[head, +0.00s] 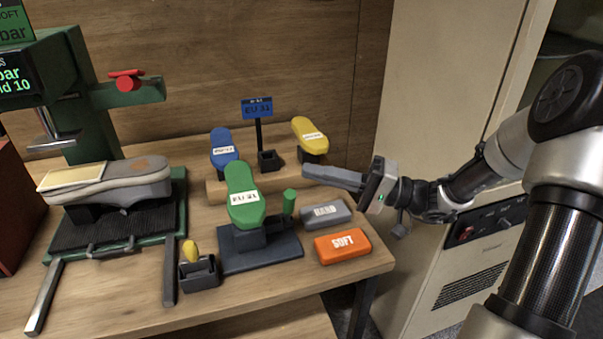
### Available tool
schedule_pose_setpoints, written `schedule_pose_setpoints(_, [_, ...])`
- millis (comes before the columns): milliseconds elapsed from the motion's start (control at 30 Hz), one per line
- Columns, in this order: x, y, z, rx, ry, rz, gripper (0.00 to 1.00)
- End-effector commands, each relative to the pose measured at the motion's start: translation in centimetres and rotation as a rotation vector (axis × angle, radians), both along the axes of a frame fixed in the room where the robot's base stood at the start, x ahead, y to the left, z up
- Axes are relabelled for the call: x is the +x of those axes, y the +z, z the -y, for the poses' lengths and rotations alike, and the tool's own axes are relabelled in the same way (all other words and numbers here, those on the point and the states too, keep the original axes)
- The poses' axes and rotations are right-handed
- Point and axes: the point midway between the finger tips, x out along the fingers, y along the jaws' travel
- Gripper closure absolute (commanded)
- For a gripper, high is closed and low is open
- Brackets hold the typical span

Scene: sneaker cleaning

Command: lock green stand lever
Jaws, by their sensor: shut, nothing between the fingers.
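The green stand (243,196) is a shoe-shaped green form with a white label on a dark blue-grey base (262,256). A green lever (289,201) stands upright at the right of this form, rising from the base. My gripper (306,171) is shut and empty. It points left from the right side of the picture, above and to the right of the green lever. It appears apart from the lever, though the depth between them is hard to judge.
A grey block (325,213) and an orange block marked SOFT (342,246) lie right of the base. Blue (224,147) and yellow (310,133) forms and a sign (257,108) stand behind. A green press with a grey shoe (120,181) is at left. A cabinet (440,100) is at right.

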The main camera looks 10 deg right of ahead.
Motion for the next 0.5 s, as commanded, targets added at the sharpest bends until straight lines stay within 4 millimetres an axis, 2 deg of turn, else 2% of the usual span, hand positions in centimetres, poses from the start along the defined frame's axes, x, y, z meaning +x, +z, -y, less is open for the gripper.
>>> schedule_pose_setpoints(33, [-0.2, -0.2, 1.2, 0.001, -0.004, 0.001, 1.00])
schedule_pose_setpoints(200, [-1.1, -1.0, 4.3, 0.001, -0.003, 0.002, 1.00])
schedule_pose_setpoints(333, [-1.5, -1.4, 5.7, 0.001, -0.002, 0.003, 1.00])
schedule_pose_setpoints(500, [-1.7, -1.6, 6.3, 0.000, -0.001, 0.003, 1.00])
